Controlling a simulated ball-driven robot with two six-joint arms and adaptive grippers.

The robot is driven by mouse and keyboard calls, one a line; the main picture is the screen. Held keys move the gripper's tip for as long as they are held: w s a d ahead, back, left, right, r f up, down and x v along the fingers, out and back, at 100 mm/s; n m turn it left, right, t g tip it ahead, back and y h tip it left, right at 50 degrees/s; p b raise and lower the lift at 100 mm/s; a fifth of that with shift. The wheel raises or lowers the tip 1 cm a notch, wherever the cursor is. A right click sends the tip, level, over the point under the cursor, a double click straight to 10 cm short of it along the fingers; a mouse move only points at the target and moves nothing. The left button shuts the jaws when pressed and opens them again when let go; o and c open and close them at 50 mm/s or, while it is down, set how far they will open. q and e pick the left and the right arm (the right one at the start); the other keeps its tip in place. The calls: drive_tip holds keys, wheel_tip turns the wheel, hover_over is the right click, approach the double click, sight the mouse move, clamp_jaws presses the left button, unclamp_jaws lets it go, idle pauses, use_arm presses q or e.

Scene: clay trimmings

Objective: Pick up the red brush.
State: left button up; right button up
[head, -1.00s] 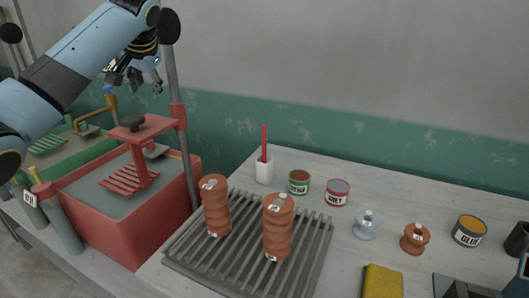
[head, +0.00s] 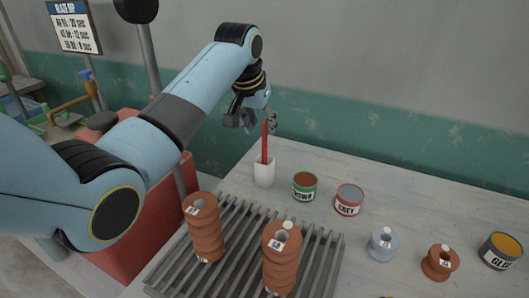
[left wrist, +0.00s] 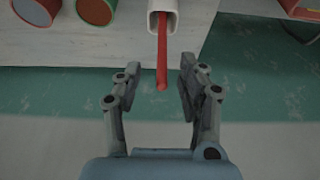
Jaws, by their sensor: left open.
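The red brush (head: 265,143) stands upright in a white cup (head: 264,172) near the back edge of the table. In the left wrist view the red brush (left wrist: 162,60) shows its handle pointing out of the white cup (left wrist: 163,8), its end at the mouth of the jaws. My left gripper (head: 258,120) is open and close to the top of the brush; in the left wrist view its fingers (left wrist: 160,70) lie on either side of the handle's end, with gaps on both sides. My right gripper is not in view.
A green-labelled tin (head: 305,186) and a red-labelled grey tin (head: 348,199) stand right of the cup. A slatted rack (head: 232,255) with two stacks of brown clay pieces (head: 204,228) is in front. A glue tin (head: 500,250) stands far right.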

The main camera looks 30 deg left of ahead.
sight(263, 131)
use_arm(q)
drive_tip(key=shift+w+f, duration=0.2)
drive_tip(key=shift+f, duration=0.15)
drive_tip(key=shift+w+f, duration=0.25)
drive_tip(key=p+x, duration=0.1)
drive_tip(key=x, duration=0.3)
drive_tip(key=shift+w+a, duration=0.15)
drive_tip(key=shift+w, duration=0.05)
drive_tip(key=shift+w+f, duration=0.1)
drive_tip(key=shift+f, duration=0.05)
drive_tip(key=shift+c, duration=0.6)
drive_tip(key=c, duration=0.7)
clamp_jaws()
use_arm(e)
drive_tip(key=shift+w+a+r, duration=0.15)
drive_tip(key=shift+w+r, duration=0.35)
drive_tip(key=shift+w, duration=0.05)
